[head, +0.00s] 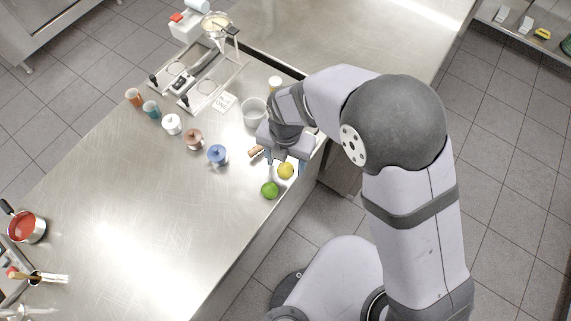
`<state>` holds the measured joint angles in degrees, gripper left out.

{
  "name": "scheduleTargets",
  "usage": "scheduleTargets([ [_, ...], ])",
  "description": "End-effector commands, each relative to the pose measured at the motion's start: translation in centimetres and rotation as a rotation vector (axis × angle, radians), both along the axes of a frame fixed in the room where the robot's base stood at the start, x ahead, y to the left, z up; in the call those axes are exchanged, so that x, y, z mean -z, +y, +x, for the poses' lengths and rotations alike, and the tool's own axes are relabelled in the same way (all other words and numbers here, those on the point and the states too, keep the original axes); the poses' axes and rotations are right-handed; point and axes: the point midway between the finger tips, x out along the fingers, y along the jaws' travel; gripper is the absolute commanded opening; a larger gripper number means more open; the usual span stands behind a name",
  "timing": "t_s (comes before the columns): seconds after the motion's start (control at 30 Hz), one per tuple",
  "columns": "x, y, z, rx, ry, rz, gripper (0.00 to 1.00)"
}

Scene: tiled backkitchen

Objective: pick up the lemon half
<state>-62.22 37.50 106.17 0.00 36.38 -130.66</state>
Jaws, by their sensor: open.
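A yellow lemon piece (286,171) lies near the right edge of the steel counter, just below my gripper in the picture. It looks round from here, and its cut face cannot be made out. A pale surface shows around it. My gripper (284,163) points down over this spot and is open, with nothing seen between its fingers. The wrist hides part of the fingers, and I cannot tell whether they touch the lemon.
A green lime (269,189) lies close below the lemon. A small brown item (256,152), a blue lidded pot (217,154) and a pale tub (254,112) stand left of my gripper. The lower-left counter (140,220) is largely clear.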

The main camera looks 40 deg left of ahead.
Motion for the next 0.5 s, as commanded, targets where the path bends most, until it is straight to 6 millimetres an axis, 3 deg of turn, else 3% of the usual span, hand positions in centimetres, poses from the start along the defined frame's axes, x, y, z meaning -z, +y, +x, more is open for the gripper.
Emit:
scheduleTargets([
  [0.4,1.24,0.01,0.02,0.0,-0.001,0.001,0.58],
  [0.43,1.24,0.01,0.02,0.0,-0.001,0.001,0.55],
  [0.5,1.23,0.0,0.02,0.0,-0.001,0.001,0.39],
])
